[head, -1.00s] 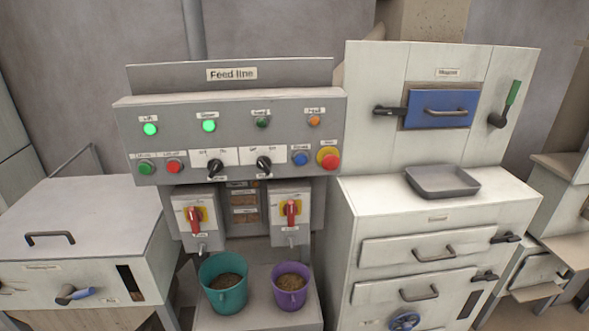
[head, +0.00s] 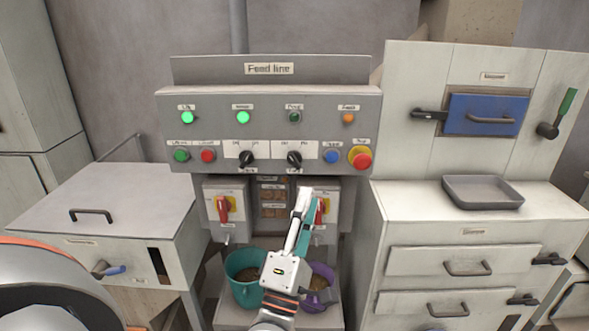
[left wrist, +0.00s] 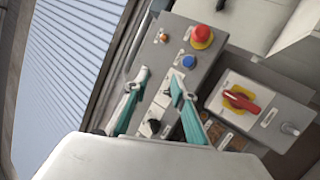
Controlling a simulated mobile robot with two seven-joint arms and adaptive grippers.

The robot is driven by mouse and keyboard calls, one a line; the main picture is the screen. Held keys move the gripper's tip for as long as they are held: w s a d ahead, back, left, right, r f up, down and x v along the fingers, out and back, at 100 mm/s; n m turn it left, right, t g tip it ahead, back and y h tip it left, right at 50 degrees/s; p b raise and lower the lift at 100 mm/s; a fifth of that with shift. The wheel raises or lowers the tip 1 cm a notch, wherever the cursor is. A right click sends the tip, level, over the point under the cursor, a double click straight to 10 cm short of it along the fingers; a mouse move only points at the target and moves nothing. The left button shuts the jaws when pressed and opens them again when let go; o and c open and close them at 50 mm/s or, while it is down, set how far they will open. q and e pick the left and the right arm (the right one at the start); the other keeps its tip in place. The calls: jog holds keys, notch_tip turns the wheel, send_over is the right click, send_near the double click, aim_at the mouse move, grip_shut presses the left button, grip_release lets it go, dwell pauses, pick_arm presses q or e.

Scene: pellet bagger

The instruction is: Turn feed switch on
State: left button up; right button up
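The grey "Feed line" panel (head: 269,128) carries two black rotary knobs, a left one (head: 247,159) and a right one (head: 294,159). Below are two red handles on yellow plates, a left one (head: 223,208) and a right one (head: 320,208), the latter partly hidden by my gripper. The small labels are too blurred to tell which is the feed switch. My left gripper (head: 304,192) points up at the panel, below the right knob, apparently apart from it. In the left wrist view its teal fingers (left wrist: 158,82) are spread and empty, with a black knob (left wrist: 154,126) seen between them. My right gripper is out of view.
Green (head: 181,155), red (head: 208,156) and blue (head: 332,156) buttons and a red mushroom button (head: 361,157) flank the knobs. A teal bucket (head: 241,288) and purple bucket (head: 322,297) stand below. A white cabinet (head: 455,226) with a grey tray (head: 483,192) is right.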

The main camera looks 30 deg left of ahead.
aim_at(293, 160)
pick_arm(q)
jog(key=a+r+n+g+y+b, duration=0.1)
jog(key=a+r+n+g+y, duration=0.25)
jog(key=n, duration=0.75)
jog(key=a+r+n+g+y, duration=0.2)
jog(key=a+n+g+y, duration=0.25)
jog(key=n, duration=0.55)
jog(key=w+f+n+h, duration=0.1)
jog(key=w, duration=0.2)
jog(key=w+a+n+h, duration=0.1)
jog(key=w+n+h, duration=0.1)
jog(key=w, duration=0.1)
jog(key=w+f+n+h, duration=0.1)
jog(key=w+n, duration=0.1)
jog(key=w, duration=0.1)
jog(key=shift+w+a+f+h, duration=0.25)
jog(key=shift+f+h, duration=0.1)
jog(key=shift+h, duration=0.05)
grip_shut()
